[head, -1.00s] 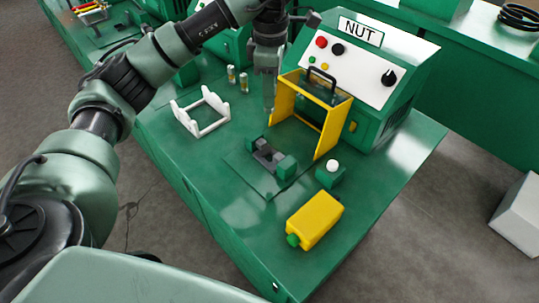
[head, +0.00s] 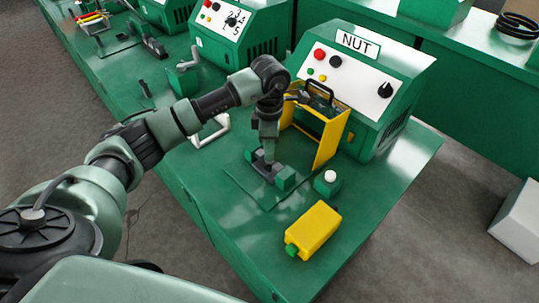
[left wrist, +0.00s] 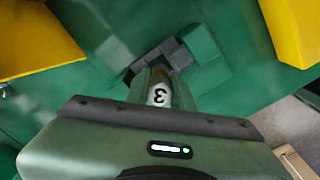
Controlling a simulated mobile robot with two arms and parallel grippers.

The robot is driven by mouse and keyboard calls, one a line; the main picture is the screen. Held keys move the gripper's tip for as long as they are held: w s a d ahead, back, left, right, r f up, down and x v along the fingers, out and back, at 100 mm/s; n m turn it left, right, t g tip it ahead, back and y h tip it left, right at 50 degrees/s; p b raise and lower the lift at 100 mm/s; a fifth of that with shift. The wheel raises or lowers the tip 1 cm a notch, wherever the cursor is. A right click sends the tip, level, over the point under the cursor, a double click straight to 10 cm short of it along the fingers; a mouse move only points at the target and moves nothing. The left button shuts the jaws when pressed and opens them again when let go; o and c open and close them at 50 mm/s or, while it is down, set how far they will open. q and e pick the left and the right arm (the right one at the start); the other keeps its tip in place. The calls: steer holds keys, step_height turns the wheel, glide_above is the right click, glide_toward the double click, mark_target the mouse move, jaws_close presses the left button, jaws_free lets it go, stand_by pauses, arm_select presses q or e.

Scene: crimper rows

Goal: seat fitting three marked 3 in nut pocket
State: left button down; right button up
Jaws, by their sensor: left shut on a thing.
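My left gripper (head: 268,155) points down just above the nut pocket, a dark grey block fixture (head: 262,169) with green end blocks (head: 285,178) on the bench in front of the NUT machine (head: 375,75). In the left wrist view it is shut on fitting three (left wrist: 159,96), a pale metal cylinder marked 3. The grey pocket blocks (left wrist: 172,55) show just beyond the fitting. The fitting's lower end is hidden, so I cannot tell whether it touches the pocket. My right gripper is not in view.
A yellow guard frame (head: 330,140) stands close behind the pocket. A white rack (head: 212,134) stands left, partly hidden by my arm.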

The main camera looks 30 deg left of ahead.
arm_select(q)
step_height(320, 180, down, 4)
steer(key=shift+r+p, duration=0.2)
steer(key=shift+p, duration=0.15)
steer(key=shift+f, duration=0.25)
steer(key=c, duration=1.2)
jaws_free()
steer(key=shift+r, duration=0.45)
step_height(320, 180, up, 11)
steer(key=b, duration=0.2)
steer(key=shift+r+b, duration=0.2)
steer(key=shift+b, duration=0.2)
steer(key=shift+s, duration=0.1)
